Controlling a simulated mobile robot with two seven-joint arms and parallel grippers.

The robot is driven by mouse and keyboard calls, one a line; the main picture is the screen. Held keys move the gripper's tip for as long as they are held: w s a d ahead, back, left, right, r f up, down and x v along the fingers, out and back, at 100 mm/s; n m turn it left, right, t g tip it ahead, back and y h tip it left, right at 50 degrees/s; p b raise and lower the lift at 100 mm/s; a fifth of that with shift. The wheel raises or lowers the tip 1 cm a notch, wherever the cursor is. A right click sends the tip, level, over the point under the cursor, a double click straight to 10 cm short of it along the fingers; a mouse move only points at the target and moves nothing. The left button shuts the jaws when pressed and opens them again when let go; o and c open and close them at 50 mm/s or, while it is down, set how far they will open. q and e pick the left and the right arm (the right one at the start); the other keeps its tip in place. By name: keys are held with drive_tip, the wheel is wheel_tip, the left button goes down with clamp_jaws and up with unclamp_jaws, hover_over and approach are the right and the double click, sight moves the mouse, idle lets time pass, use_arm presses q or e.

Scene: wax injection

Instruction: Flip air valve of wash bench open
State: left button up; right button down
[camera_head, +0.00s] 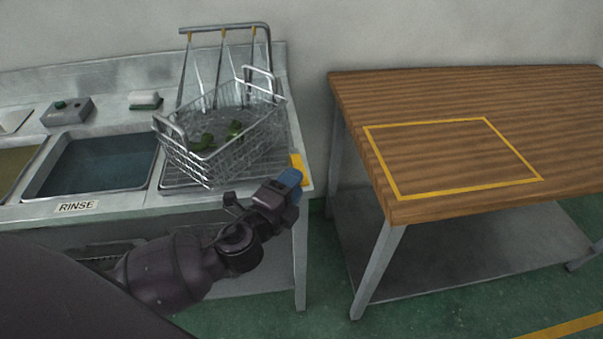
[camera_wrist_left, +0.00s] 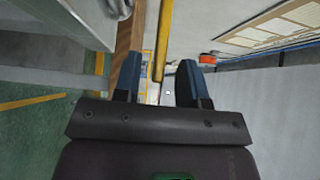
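The wash bench (camera_head: 130,203) stands at the left in the head view. A yellow piece (camera_head: 297,163), which looks like the air valve's lever, sits at its right front corner, partly hidden behind my left gripper (camera_head: 289,182). In the left wrist view a long yellow bar (camera_wrist_left: 164,38) runs upright between the two blue fingers of my left gripper (camera_wrist_left: 157,78). The fingers are apart, with gaps beside the bar, so the gripper is open. The valve body is not clearly seen. My right gripper is in neither view.
A wire basket (camera_head: 215,160) holding green pieces sits on the bench under a pipe frame (camera_head: 221,28). A rinse basin (camera_head: 100,162) lies left of it. A wooden table (camera_head: 450,100) with a yellow outline stands right, across a narrow gap of green floor.

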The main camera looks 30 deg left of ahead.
sight(300, 169)
use_arm(q)
drive_tip(key=shift+w+d, duration=0.2)
drive_tip(key=shift+w, duration=1.65)
clamp_jaws()
